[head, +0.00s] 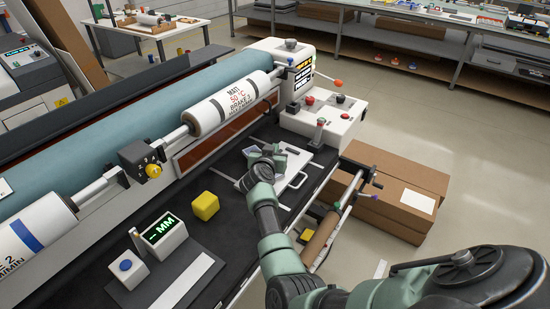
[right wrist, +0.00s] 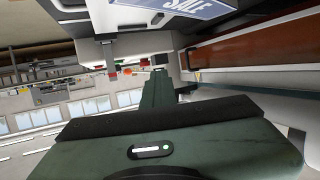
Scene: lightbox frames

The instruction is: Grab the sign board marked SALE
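The sign board marked SALE shows in the right wrist view (right wrist: 185,8) as a blue panel with white letters, cut off by the top edge. In the head view a pale flat board with a handle slot (head: 297,181) lies on the black bench top. My right gripper (head: 267,154) is over this board and hides part of it; the word SALE cannot be read there. My right gripper also shows in the wrist view (right wrist: 157,90), with its green body filling the bottom. Its finger gap and any contact with the sign are unclear. My left gripper is out of view.
The laminator's white roll (head: 232,104) runs behind the board. A control box with buttons (head: 325,117) stands beyond it. A yellow block (head: 205,206) and a display (head: 163,235) are on the bench to the left. Cardboard boxes (head: 395,190) stand on the floor right.

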